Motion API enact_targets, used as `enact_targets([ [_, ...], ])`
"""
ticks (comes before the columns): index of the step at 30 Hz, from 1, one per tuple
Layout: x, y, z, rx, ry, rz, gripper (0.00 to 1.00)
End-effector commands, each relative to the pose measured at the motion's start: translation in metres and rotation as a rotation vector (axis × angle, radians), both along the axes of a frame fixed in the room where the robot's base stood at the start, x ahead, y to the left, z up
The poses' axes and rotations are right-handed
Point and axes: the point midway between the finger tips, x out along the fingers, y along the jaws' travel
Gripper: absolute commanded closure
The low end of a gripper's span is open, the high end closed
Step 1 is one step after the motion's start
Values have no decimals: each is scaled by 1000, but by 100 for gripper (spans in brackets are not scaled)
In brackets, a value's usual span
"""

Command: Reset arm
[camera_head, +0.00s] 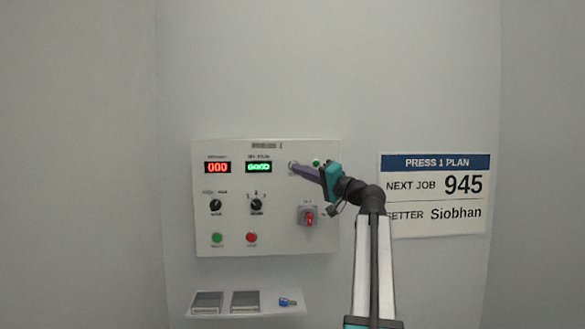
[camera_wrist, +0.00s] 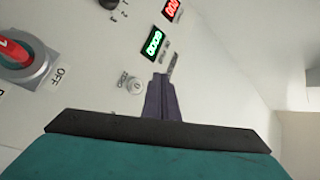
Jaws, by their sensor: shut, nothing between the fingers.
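My gripper (camera_head: 294,166) is shut and empty, its fingertips close to the upper right part of the white control panel (camera_head: 280,235). In the wrist view my gripper (camera_wrist: 161,78) points at the panel, just right of a small round button (camera_wrist: 135,86) marked ZERO. I cannot tell whether the tips touch the panel. My arm (camera_head: 372,260) reaches up from below and bends left toward the panel.
The panel has a red display (camera_head: 217,168), a green display (camera_head: 259,167), two black knobs, a green button (camera_head: 217,238), a red button (camera_head: 252,238) and a red-handled switch (camera_head: 309,217). A shelf (camera_head: 270,307) below holds two dark trays and a blue item (camera_head: 287,302). A sign (camera_head: 436,193) hangs right.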

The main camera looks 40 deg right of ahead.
Motion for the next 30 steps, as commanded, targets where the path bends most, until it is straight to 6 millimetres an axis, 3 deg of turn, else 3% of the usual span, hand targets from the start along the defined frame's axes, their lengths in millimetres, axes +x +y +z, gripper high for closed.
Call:
enact_targets([
  [14,1,0,-1,1,1,1,100],
  [20,31,21,-48,3,74,26,100],
  [30,103,90,-181,-13,293,101,100],
])
